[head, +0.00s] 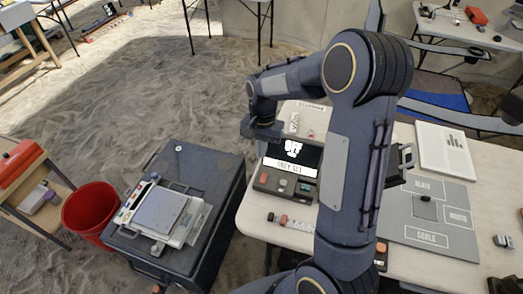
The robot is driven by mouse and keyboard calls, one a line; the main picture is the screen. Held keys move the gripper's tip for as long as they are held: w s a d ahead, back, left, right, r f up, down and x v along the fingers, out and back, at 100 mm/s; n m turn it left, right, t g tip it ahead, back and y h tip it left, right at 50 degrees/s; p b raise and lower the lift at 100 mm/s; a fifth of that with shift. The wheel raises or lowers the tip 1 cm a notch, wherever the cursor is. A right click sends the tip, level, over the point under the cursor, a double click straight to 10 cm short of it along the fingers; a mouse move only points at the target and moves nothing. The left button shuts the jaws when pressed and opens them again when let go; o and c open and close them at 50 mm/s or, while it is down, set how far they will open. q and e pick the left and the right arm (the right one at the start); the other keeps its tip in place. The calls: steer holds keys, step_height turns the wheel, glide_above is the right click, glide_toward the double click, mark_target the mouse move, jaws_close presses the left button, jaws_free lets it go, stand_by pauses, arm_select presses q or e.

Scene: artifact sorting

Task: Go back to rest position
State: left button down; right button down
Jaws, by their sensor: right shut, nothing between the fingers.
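My right arm rises from the bottom of the head view, bends at the top and folds back down over the table. My left gripper is not in view.
A dark device with a screen (287,182) stands on the table left of my arm. At the left are a dark case (225,165) bearing a scale (160,212), and a red bucket (92,207).

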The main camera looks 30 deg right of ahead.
steer(key=s+a+r+n+t+y, duration=0.2)
steer(key=s+a+r+n+t, duration=0.2)
steer(key=s+r, duration=0.75)
steer(key=s+a+n+t+y, duration=0.1)
steer(key=s+a+n, duration=0.3)
steer(key=s, duration=0.6)
steer(key=shift+a+t, duration=0.25)
steer(key=shift+t, duration=0.45)
steer(key=shift+f, duration=0.1)
